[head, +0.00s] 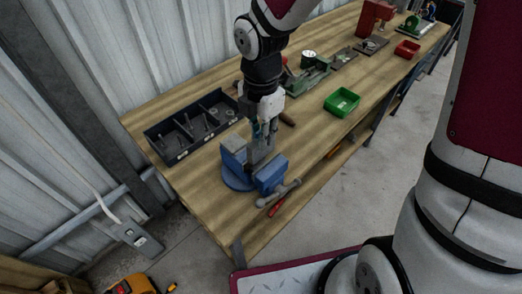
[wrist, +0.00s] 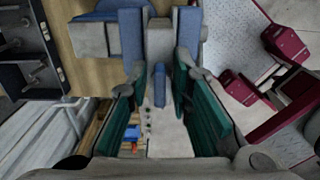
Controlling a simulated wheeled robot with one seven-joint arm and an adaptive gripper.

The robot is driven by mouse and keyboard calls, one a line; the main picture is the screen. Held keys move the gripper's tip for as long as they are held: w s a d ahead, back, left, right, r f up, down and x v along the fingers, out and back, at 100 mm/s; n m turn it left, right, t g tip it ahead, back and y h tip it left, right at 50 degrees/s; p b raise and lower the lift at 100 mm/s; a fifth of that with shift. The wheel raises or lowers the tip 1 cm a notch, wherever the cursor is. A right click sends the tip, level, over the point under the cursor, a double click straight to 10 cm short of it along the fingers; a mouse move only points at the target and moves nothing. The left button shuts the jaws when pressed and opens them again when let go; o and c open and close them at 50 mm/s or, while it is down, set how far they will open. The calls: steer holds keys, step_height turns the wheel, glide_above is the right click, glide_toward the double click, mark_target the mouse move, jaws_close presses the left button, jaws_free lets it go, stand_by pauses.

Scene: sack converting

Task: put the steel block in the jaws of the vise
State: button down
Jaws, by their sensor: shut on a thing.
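The blue vise (head: 234,162) is at the near end of the wooden bench, with a gap between its two jaws. Its blue jaws also show at the top of the wrist view (wrist: 188,28). My gripper (head: 264,134) points down over the vise and is shut on the grey steel block (head: 261,153). In the wrist view the block (wrist: 158,42) shows beyond the green finger pads, between the two blue jaws. I cannot tell whether it touches a jaw or how deep it sits; its lower end is hidden.
A dark compartment tray (head: 196,127) with metal parts stands left of the vise. A green bin (head: 342,102), a red bin (head: 407,49) and a green machine (head: 308,78) are farther along the bench (head: 190,195). A red-handled tool (head: 276,207) lies by the front edge.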

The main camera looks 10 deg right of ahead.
steer(key=shift+f, duration=2.6)
steer(key=c, duration=1.4)
jaws_free()
steer(key=shift+f, duration=0.1)
steer(key=shift+c, duration=0.2)
step_height(320, 180, up, 12)
steer(key=shift+f, duration=0.1)
steer(key=shift+r, duration=0.35)
steer(key=s+d+r+m+t, duration=0.2)
steer(key=s+d+r+m, duration=0.3)
steer(key=m, duration=0.7)
steer(key=s+d+r+m+t, duration=0.3)
steer(key=s+d+r+m, duration=0.2)
steer(key=s+r+m, duration=0.4)
steer(key=m, duration=0.3)
steer(key=shift+s+d+m+t, duration=0.3)
steer(key=shift+d+m, duration=0.05)
steer(key=shift+m, duration=0.05)
